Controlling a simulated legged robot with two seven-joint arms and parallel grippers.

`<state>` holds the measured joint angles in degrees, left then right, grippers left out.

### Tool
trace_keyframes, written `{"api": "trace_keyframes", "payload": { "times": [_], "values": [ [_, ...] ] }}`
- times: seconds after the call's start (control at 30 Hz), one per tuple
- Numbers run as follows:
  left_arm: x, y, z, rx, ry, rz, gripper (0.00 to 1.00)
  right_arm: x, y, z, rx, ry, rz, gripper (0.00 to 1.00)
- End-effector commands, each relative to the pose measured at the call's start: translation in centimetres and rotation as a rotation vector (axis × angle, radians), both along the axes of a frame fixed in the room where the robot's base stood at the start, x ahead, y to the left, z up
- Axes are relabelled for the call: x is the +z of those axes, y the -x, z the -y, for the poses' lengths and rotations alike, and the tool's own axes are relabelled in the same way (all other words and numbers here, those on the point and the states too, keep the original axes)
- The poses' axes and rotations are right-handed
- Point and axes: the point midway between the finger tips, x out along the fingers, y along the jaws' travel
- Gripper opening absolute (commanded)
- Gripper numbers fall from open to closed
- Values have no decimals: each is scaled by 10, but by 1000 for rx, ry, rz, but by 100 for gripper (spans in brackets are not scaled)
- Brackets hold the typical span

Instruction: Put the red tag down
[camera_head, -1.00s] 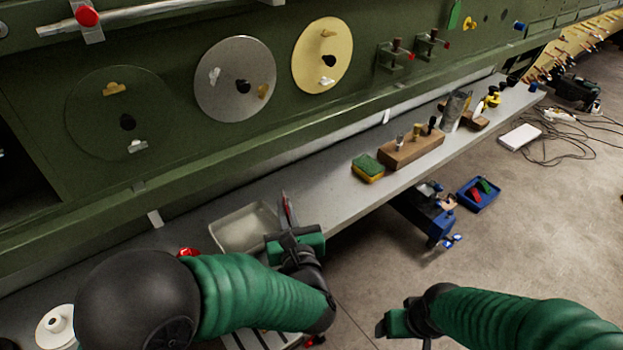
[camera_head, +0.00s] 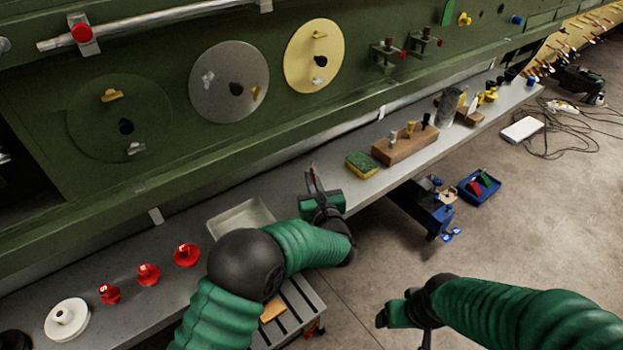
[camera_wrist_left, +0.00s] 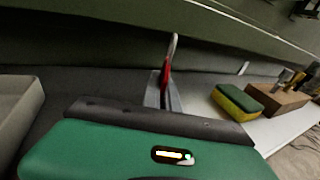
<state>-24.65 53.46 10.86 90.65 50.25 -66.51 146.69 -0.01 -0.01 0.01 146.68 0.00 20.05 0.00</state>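The red tag (camera_head: 313,181) stands upright, seen nearly edge-on, at the tip of my left gripper (camera_head: 315,190). In the left wrist view the red tag (camera_wrist_left: 167,76) has a pale upper end and rises from between the grey fingers (camera_wrist_left: 163,95), which look shut on it. My left gripper is over the front part of the grey bench (camera_head: 285,186), to the right of a pale tray. The lower end of the tag is hidden by the gripper. My right gripper (camera_head: 384,318) hangs low over the floor; its fingers cannot be made out.
The pale tray (camera_head: 222,224) is left of my left gripper. A sponge (camera_head: 361,165) and a wooden block (camera_head: 405,146) with small tools stand to the right. Red knobs (camera_head: 148,274) sit at left. A blue bin (camera_head: 466,196) holds red and green pieces. Bench between gripper and sponge is clear.

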Motion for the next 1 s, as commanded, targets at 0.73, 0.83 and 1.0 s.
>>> {"api": "trace_keyframes", "payload": {
  "times": [0.73,0.83,1.0],
  "values": [
    [1,44,10,-4,1,-4,25,-9,0,0,0,0,0,80],
    [3,70,17,-4,1,-4,25,-13,0,0,0,0,0,80],
    [7,104,24,-2,1,-3,25,-18,0,0,0,0,0,80]
  ]
}}
